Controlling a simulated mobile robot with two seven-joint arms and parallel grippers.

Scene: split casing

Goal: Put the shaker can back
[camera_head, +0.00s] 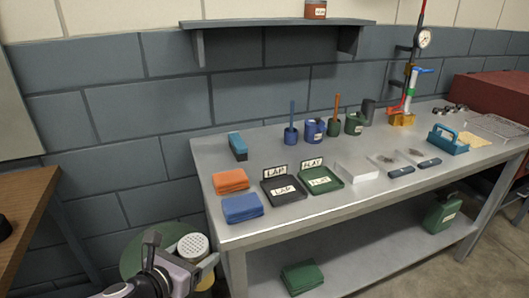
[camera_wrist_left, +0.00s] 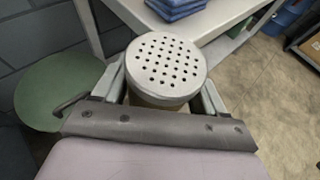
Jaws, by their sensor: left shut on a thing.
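The shaker can (camera_head: 194,246) has a pale round lid with many small holes. My left gripper (camera_head: 183,253) is shut on it, in front of the workbench's near left corner. In the left wrist view the perforated lid of the can (camera_wrist_left: 166,66) faces the camera, with the fingers of my left gripper (camera_wrist_left: 165,92) on both sides of it. The lower part of the can is mostly hidden. My right gripper is not in view.
The workbench (camera_head: 300,228) carries orange cloths (camera_head: 230,181), blue cloths (camera_head: 242,207), labelled black (camera_head: 284,190) and green trays (camera_head: 322,180), and several cups. A wall shelf (camera_head: 260,23) holds a brown labelled can (camera_head: 315,10). A round green object (camera_wrist_left: 60,92) is low at left.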

